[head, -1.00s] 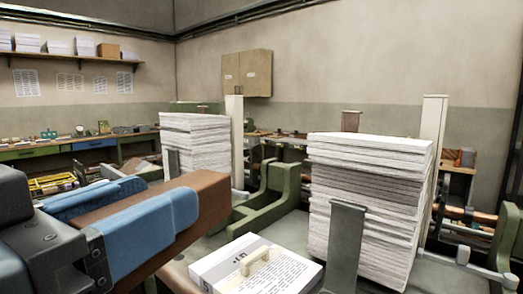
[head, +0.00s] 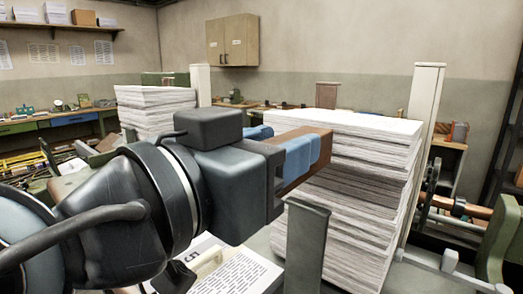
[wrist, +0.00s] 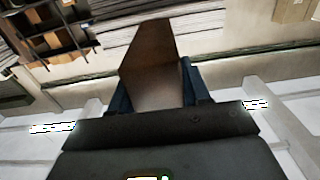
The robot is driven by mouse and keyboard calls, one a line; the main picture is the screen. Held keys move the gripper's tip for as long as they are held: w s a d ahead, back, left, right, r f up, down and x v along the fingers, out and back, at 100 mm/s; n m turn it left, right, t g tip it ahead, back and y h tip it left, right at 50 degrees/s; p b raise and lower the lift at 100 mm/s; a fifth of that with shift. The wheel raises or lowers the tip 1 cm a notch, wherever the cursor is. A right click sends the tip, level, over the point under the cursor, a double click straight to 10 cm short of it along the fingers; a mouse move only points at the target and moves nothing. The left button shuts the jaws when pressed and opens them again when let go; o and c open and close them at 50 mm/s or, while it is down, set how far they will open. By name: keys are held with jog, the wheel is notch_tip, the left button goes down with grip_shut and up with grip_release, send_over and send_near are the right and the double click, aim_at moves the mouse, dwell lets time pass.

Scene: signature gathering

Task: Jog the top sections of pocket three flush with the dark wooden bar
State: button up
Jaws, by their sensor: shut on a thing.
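My gripper (head: 298,158), with blue finger pads, is shut on the dark wooden bar (head: 288,136). In the wrist view the brown bar (wrist: 150,62) sticks out from between the fingers. A tall stack of white paper sections (head: 365,190) stands to the right, its layers uneven along the edges. The bar is at the upper part of the stack's left side and overlaps it in the picture; I cannot tell whether they touch. The frames do not show which pocket is number three. My arm and gripper hide part of the stack's left side.
A grey-green upright plate (head: 305,245) stands before the stack, and a pale post (head: 424,110) behind it. A second paper stack (head: 150,110) stands farther left. A printed sheet (head: 238,275) lies below my gripper. Green machine parts (head: 498,235) are at right.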

jog(key=shift+w+d, duration=0.2)
jog(key=shift+w, duration=0.05)
dwell(0.3)
jog(key=shift+x, duration=1.65)
jog(key=shift+s+a+r, duration=0.35)
jog(key=shift+s+a, duration=0.25)
jog(key=shift+s, duration=0.2)
jog(key=shift+s+a+r, duration=0.3)
jog(key=shift+s+a, duration=0.35)
jog(key=shift+s, duration=0.1)
jog(key=shift+s+a+r, duration=0.35)
jog(key=shift+s+a, duration=0.25)
jog(key=shift+s, duration=0.2)
